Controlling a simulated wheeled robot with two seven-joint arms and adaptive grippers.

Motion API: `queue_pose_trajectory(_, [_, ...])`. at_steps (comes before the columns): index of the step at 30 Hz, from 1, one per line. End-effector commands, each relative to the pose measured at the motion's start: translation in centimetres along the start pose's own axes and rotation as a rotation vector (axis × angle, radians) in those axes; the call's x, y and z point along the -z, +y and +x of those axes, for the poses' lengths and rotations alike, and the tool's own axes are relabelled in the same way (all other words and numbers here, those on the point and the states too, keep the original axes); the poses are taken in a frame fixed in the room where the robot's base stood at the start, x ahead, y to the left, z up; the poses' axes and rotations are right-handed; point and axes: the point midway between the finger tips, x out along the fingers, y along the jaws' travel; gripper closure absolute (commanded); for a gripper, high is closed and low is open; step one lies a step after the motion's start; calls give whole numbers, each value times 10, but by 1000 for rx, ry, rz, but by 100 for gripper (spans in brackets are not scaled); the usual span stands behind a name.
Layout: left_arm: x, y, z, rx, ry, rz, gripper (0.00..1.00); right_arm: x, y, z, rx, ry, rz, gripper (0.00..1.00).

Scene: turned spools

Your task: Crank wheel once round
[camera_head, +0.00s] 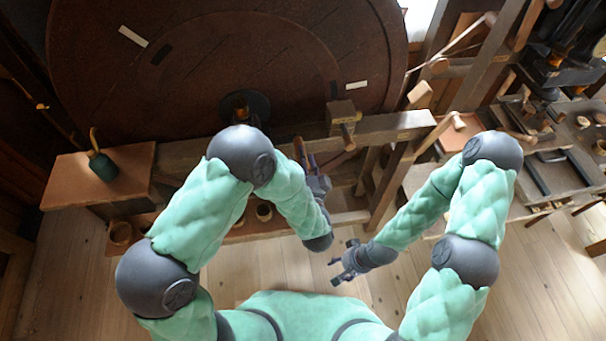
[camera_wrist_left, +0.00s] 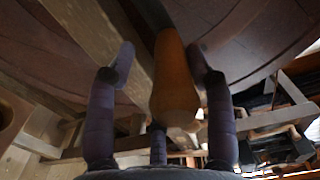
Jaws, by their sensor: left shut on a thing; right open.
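The big dark brown wheel (camera_head: 215,75) fills the upper left of the head view, with a dark hub (camera_head: 245,106) low on it. My left gripper (camera_head: 308,163) is at the wheel's lower edge, right of the hub. In the left wrist view, its fingers (camera_wrist_left: 160,70) stand on either side of an orange-brown wooden handle (camera_wrist_left: 174,85), and it is shut on it. The handle's far end is in shadow. In the head view the gripper and arm mostly hide the handle. My right gripper (camera_head: 342,268) is open and empty, low above the plank floor.
A wooden beam (camera_head: 395,126) with a small block (camera_head: 342,112) runs in front of the wheel. A green oil can (camera_head: 102,163) stands on a board (camera_head: 65,178) at left. A bench with tools (camera_head: 560,170) is at right. Floor (camera_head: 400,300) near my right gripper is clear.

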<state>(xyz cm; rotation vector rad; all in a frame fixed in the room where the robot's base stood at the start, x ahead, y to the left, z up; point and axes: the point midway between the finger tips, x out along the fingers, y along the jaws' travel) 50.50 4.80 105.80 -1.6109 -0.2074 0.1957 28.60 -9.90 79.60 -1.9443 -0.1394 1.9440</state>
Motion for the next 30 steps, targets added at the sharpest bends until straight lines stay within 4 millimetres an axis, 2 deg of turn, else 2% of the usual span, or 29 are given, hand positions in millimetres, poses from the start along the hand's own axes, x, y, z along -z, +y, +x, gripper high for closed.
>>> queue_pose_trajectory(1, [-3, 12, 0, -12, 1, 37, 57, 0, 1, 4, 0, 0, 0, 42])
queue_pose_trajectory(15, [-11, 54, 6, -6, 14, 335, 57, 1, 8, 23, 0, 0, 0, 42])
queue_pose_trajectory(22, [-12, 62, 7, 0, 16, 414, 57, 1, 10, 28, 0, 0, 0, 42])
queue_pose_trajectory(30, [-12, 63, 7, 2, 17, 430, 57, 1, 10, 28, 0, 0, 0, 42])
